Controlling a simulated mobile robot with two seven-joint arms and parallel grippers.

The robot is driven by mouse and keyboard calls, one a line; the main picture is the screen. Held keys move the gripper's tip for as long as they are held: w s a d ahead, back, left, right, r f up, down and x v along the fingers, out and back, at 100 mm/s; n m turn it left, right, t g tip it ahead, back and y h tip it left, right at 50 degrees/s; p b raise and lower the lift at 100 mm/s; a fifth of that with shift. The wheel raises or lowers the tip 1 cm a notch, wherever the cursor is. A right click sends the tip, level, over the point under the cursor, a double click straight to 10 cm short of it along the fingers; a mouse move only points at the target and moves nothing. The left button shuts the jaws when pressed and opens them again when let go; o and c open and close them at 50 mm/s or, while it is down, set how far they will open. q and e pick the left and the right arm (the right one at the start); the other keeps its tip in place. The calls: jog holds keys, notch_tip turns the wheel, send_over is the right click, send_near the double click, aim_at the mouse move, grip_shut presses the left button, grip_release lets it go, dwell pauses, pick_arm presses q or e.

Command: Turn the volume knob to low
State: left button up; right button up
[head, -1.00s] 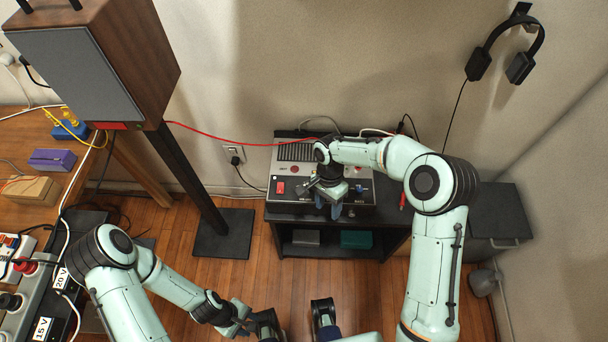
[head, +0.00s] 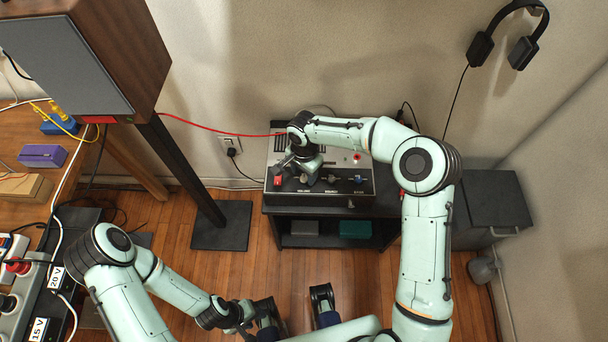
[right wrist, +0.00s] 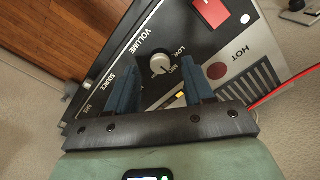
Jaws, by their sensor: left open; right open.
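The volume knob (right wrist: 160,64) is a small round grey knob on the dark front strip of the amplifier (head: 356,163). In the right wrist view, VOLUME is printed beside it, with LOW and MID near its edge. I cannot tell its exact setting. My right gripper (head: 308,178) is over the left part of this strip. Its two blue fingers (right wrist: 158,85) are open, one on each side of the knob in the picture; contact is not clear. In the head view the gripper largely hides the knob. My left gripper (head: 250,320) is open, low and away from the amplifier.
A red switch (head: 278,181) sits left of the knob. Other knobs (head: 357,180) are to its right. A red cable (head: 215,131) runs to the amplifier's back. The dark stand (head: 385,208) holds the amplifier. A speaker (head: 75,65) stands at left.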

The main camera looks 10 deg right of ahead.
aim_at(304, 179)
jog(key=shift+f, duration=1.05)
grip_shut()
